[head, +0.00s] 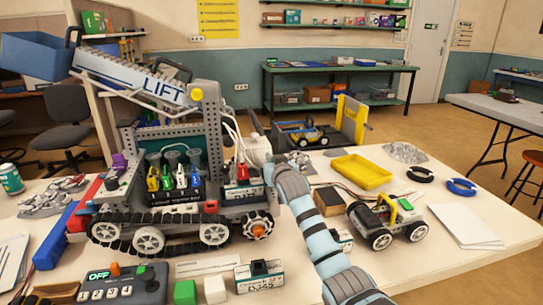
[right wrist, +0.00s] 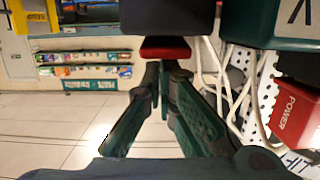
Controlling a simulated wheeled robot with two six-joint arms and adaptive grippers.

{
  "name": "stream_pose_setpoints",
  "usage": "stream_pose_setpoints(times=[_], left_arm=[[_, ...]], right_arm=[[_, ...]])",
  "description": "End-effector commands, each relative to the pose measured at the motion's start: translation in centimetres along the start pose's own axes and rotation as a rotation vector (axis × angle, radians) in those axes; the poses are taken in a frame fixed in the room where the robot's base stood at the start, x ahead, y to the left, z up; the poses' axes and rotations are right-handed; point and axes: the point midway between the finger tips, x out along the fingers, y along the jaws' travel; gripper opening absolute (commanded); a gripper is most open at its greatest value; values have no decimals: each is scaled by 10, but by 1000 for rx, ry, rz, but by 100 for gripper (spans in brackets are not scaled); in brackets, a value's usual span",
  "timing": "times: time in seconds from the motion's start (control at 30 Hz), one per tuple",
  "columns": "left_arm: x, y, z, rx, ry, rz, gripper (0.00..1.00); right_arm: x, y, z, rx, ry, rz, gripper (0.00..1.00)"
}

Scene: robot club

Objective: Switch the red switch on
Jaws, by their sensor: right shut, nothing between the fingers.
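The red switch (head: 242,171) has a red lever on a dark base with a white label, at the right end of the row of coloured levers on the tracked robot. In the right wrist view my right gripper (right wrist: 164,72) is shut and empty. A red piece (right wrist: 165,49) under a dark block lies just beyond its tips; I cannot tell whether they touch. My left gripper is not in view.
Yellow, green and blue levers (head: 175,174) stand left of the red one. White cables (right wrist: 233,85) hang close to the gripper, near a red POWER box (right wrist: 293,115). A small wheeled car (head: 388,220) and a yellow tray (head: 361,172) are on the right of the table.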

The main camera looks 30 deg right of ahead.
Motion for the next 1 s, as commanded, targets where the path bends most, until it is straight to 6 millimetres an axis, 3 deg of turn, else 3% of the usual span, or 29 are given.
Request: stream_pose_setpoints(times=[0.17, 0.37, 0.7, 0.83, 1.0], left_arm=[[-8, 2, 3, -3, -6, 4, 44], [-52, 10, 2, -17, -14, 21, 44], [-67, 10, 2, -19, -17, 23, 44], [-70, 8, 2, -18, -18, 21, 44], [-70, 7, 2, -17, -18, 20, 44]], right_arm=[[-1, 0, -9, 0, 1, 0, 0], [-5, 1, -49, 0, -1, 1, 0], [-80, 1, -56, -2, 0, 0, 0], [-96, 1, -59, -1, -1, 1, 0], [-102, 1, -58, 0, -2, 1, 0]])
